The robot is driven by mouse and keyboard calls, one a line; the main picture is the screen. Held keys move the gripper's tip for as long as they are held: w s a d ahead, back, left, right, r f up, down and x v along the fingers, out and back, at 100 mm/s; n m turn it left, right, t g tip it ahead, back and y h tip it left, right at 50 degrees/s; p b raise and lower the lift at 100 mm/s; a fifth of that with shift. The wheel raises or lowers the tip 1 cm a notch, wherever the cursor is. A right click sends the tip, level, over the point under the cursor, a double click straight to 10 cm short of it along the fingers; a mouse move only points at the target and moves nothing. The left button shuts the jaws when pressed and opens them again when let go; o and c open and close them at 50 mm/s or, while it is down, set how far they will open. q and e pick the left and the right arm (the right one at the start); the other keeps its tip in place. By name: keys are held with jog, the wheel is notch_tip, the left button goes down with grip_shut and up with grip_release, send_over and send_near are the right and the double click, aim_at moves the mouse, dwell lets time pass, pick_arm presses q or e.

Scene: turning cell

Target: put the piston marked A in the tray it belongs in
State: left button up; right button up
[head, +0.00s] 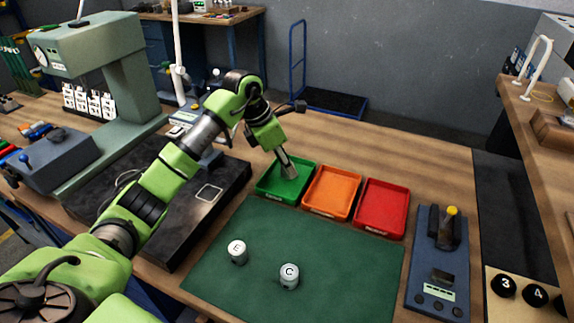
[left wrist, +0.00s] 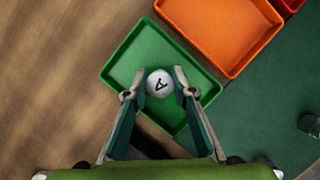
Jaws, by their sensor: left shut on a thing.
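The piston marked A (left wrist: 159,84) is a white-topped cylinder, seen from above in the left wrist view between my left gripper's fingers. My left gripper (left wrist: 158,88) is shut on it, over the green tray (left wrist: 125,57). In the head view my left gripper (head: 289,172) reaches down into the green tray (head: 266,187); the piston is not clearly visible there. I cannot tell whether the piston touches the tray floor. The orange tray (head: 331,193) and the red tray (head: 382,208) stand to the right, both empty. My right gripper is not in view.
Pistons marked E (head: 237,252) and C (head: 289,276) stand on the green mat (head: 340,264). A blue-grey gauge device (head: 440,262) stands to the right of the mat. A grey-green press (head: 105,90) and a dark plate stand at the left.

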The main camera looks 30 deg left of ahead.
pick_arm(q)
jog(key=shift+f, duration=0.6)
jog(key=shift+f, duration=0.2)
jog(key=o, duration=1.2)
jog(key=shift+c, duration=0.2)
